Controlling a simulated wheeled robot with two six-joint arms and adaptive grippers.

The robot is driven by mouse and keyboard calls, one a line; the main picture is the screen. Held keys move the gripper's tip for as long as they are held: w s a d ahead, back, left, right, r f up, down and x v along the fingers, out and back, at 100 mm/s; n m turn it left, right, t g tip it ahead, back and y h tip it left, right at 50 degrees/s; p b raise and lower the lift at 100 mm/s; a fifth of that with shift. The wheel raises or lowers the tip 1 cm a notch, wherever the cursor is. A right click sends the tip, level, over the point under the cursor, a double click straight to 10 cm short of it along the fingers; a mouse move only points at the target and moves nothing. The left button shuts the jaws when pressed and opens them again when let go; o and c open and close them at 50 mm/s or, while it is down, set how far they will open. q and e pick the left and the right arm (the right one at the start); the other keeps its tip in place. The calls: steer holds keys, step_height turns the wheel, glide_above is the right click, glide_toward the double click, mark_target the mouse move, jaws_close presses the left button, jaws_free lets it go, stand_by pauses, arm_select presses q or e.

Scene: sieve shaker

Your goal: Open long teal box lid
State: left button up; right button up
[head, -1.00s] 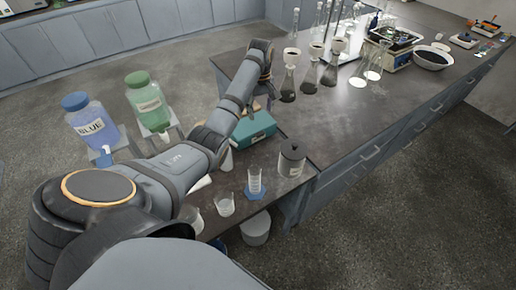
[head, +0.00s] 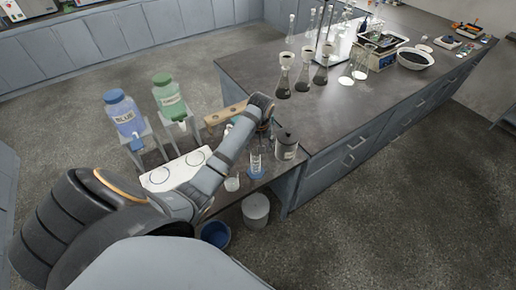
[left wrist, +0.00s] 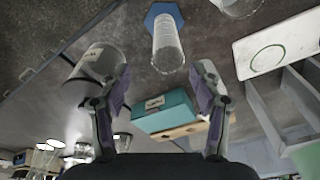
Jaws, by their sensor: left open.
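The long teal box (left wrist: 165,112) shows in the left wrist view with a pale label on its side; its lid looks shut. In the head view my left arm hides most of the box. My left gripper (left wrist: 160,72) is open and empty, its two fingers spread apart. In the wrist view the box lies beyond and between the fingers, with no contact visible. In the head view this gripper (head: 266,126) is over the bench's near end, close to the dark-lidded jar. My right gripper is not in view.
The dark-lidded jar (head: 286,146) and a graduated cylinder on a blue base (head: 256,172) stand close to my left gripper. A wooden rack (head: 222,114) and a white two-ring stand (head: 172,172) are at left. Several flasks stand farther back.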

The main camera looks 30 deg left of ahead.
arm_select(q)
steer(key=shift+s+d+f, duration=0.2)
steer(key=shift+s, duration=0.1)
stand_by(0.4)
steer(key=s+d+m+t, duration=0.1)
steer(key=s+d+m, duration=0.2)
steer(key=s, duration=0.4)
steer(key=s+d+r+m+t, duration=0.1)
steer(key=s+d+m, duration=0.15)
steer(key=s, duration=0.45)
steer(key=s+d+m+t, duration=0.1)
steer(key=s+d+m, duration=0.15)
steer(key=s, duration=0.35)
steer(key=s+a+f+g+b, duration=0.1)
steer(key=a+f, duration=0.1)
steer(key=f, duration=1.2)
steer(key=s+a+f+g+b, duration=0.1)
steer(key=f+b, duration=0.1)
steer(key=f, duration=1.1)
steer(key=s+a+f+g+b, duration=0.1)
steer(key=s+f+b, duration=0.1)
steer(key=s+f, duration=1.7)
step_height(320, 180, down, 2)
steer(key=shift+a, duration=0.15)
